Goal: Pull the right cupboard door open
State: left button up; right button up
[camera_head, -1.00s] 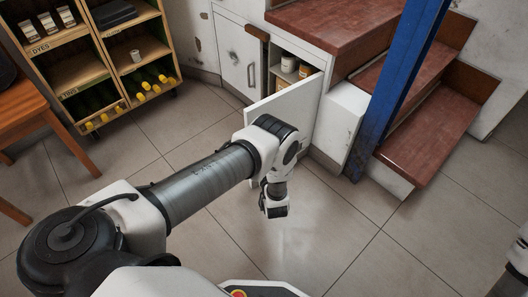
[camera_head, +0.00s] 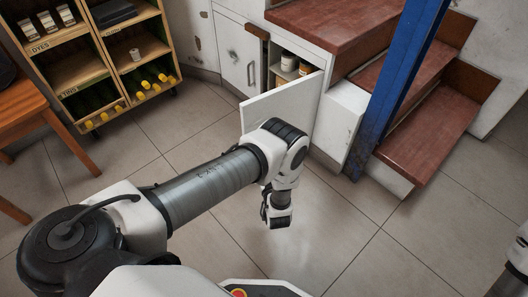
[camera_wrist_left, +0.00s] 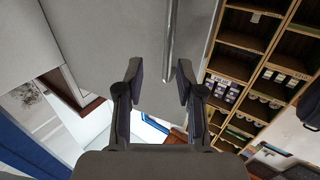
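The right cupboard door (camera_head: 285,105) is a pale panel that stands partly open, swung out from the cupboard under the stairs. In the head view my left gripper (camera_head: 277,217) is below and in front of it, small and partly hidden by my wrist. In the left wrist view the left gripper (camera_wrist_left: 158,70) is open with its two fingers apart. The grey door panel (camera_wrist_left: 105,35) fills the upper middle there. Its long bar handle (camera_wrist_left: 170,40) ends between the fingertips, closer to the right finger. I cannot tell whether they touch. The right gripper is not in view.
The left cupboard door (camera_head: 236,55) is shut. Jars (camera_head: 288,61) stand inside the open cupboard. A blue post (camera_head: 392,90) and red-brown steps (camera_head: 430,140) are to the right. A wooden shelf unit (camera_head: 75,75) is at the left. The tiled floor in front is clear.

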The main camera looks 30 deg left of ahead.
pick_arm(q)
jog(key=v, duration=0.8)
jog(key=shift+s, duration=0.2)
jog(key=shift+d, duration=0.15)
jog(key=w+a+r+m+g+h, duration=0.2)
jog(key=w+a+r+h, duration=0.1)
jog(key=a+r, duration=0.5)
jog(key=s+d+f+m+g+h, duration=0.2)
jog(key=s+d+g+h, duration=0.15)
jog(key=s, duration=0.55)
jog(key=s+d+f+m+g+h, duration=0.2)
jog(key=s+g, duration=0.2)
jog(key=s, duration=0.4)
jog(key=s+d+f+m+g+h, duration=0.1)
jog(key=s+d+f+g+h, duration=0.2)
jog(key=s, duration=0.6)
notch_tip(320, 180, up, 37)
jog(key=g+p, duration=0.1)
jog(key=p, duration=3.6)
jog(key=shift+s+r+m, duration=0.15)
jog(key=shift+s+m, duration=0.25)
